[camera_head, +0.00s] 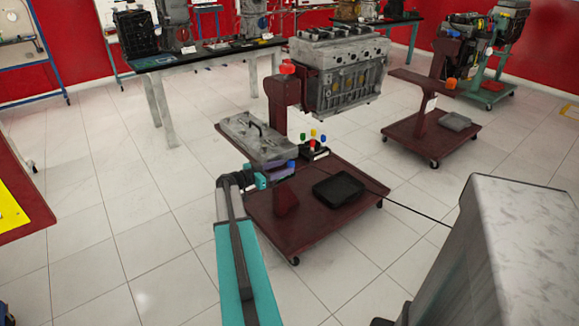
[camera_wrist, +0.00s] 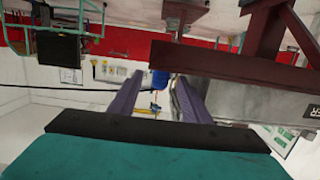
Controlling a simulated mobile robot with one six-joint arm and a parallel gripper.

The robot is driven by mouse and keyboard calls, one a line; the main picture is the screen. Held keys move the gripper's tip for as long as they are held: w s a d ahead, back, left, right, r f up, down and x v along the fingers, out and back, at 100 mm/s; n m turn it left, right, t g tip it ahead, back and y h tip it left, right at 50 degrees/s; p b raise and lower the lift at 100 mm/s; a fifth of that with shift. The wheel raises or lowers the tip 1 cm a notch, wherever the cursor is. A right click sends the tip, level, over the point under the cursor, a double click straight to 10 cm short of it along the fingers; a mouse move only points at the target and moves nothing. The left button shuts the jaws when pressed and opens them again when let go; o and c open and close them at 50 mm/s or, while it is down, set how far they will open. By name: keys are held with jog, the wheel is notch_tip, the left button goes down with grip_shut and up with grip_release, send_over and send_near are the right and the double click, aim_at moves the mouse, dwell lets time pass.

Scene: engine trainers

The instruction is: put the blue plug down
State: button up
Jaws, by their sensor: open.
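The blue plug (camera_wrist: 159,80) shows in the wrist view between the far ends of my two purple fingers, closer to the right one. My gripper (camera_wrist: 158,84) is open, and I cannot tell whether a finger touches the plug. In the head view my gripper (camera_head: 282,172) is beside the grey metal case on the dark red engine stand. A small blue piece (camera_head: 291,163) shows at its fingertips, by the shelf edge. What lies directly under the plug is hidden.
A grey case (camera_head: 258,137) with a handle lies on the stand's shelf. A holder with coloured plugs (camera_head: 313,146) is just right of it. A black tray (camera_head: 338,189) lies on the red wheeled base (camera_head: 310,218). An engine block (camera_head: 340,75) is behind.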

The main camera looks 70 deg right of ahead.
aim_at(290, 160)
jog(key=shift+r+p+x, duration=0.15)
jog(key=shift+p+x, duration=0.15)
jog(key=shift+x, duration=0.85)
jog(key=shift+r+p+x, duration=0.1)
jog(key=shift+p+x, duration=0.15)
jog(key=shift+x, duration=0.9)
jog(key=shift+w+d, duration=0.15)
grip_shut()
jog(key=shift+r, duration=0.15)
jog(key=shift+r, duration=0.8)
jog(key=shift+a+r+b, duration=0.2)
jog(key=shift+r+b, duration=0.3)
jog(key=shift+r, duration=0.4)
jog(key=s+a+r+b, duration=0.1)
jog(key=s+a+b, duration=0.1)
jog(key=a, duration=1.3)
jog(key=shift+a+r, duration=0.2)
jog(key=shift+a, duration=0.05)
